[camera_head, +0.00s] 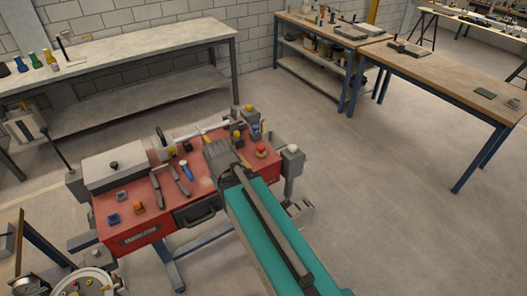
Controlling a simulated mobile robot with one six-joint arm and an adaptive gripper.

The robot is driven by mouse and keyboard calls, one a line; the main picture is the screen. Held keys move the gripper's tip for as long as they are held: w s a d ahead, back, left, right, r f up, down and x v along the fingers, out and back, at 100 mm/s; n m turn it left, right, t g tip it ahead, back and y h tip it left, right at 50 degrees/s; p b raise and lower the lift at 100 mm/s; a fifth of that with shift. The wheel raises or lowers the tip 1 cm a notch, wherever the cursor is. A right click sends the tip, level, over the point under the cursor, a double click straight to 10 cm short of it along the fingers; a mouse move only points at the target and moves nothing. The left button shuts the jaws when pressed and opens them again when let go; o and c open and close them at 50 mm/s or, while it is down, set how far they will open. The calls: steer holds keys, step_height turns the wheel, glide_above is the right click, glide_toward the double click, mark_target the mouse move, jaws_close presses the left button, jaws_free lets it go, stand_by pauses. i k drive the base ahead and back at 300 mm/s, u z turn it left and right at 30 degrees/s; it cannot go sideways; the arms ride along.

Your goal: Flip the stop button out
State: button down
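A red mushroom-shaped button (261,149) on a pale yellowish base sits at the right end of the red bench top (149,190); it looks like the stop button. It is too small to tell whether it is pressed in or out. A grey end piece (222,154), apparently my gripper, is over the bench top to the left of the button, apart from it in the picture. Its fingers cannot be made out clearly. Nothing can be seen held in it, and part of the bench behind it is hidden.
A long teal body with a dark grey beam (268,232) covers the bench's front right. Pliers-like tools (172,181), a blue-handled tool (186,170) and small blue and orange parts lie left. A grey-lidded box (113,164) stands behind.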

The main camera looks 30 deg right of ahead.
mark_target(261, 148)
steer(key=k, duration=0.95)
steer(key=z, duration=0.5)
steer(key=i, duration=1)
steer(key=u, duration=0.05)
